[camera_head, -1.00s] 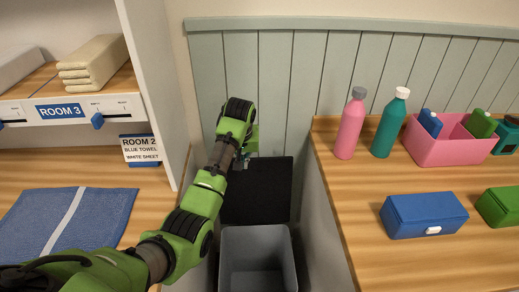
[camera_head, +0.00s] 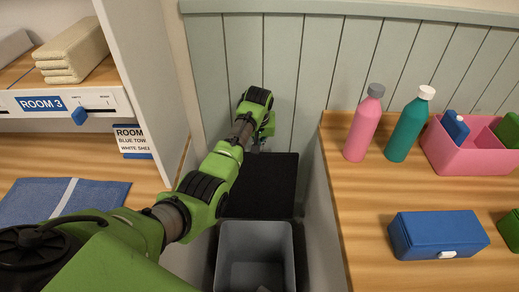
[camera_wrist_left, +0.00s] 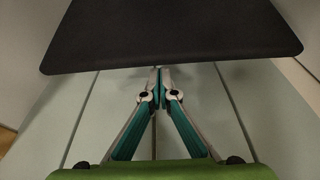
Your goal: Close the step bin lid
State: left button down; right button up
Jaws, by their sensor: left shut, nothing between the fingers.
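The step bin (camera_head: 291,258) is a grey open box standing in the narrow gap between two wooden units. Its black lid (camera_head: 262,192) stands open at the bin's back; in the left wrist view the lid (camera_wrist_left: 170,32) fills the top as a dark panel. My left arm reaches over from the left, and my left gripper (camera_head: 254,147) is at the lid's upper, far edge. In the left wrist view the gripper (camera_wrist_left: 160,72) is shut and empty, its fingertips close to the lid's edge. I cannot tell whether they touch. My right gripper is out of view.
On the right worktop stand a pink bottle (camera_head: 362,128), a teal bottle (camera_head: 408,130), a pink caddy (camera_head: 449,157) and a blue box (camera_head: 436,237). At left are shelves with a blue towel (camera_head: 35,203). Side panels tightly flank the bin; a panelled wall is behind.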

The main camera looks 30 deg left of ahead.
pick_arm(q)
jog(key=shift+x, duration=1.4)
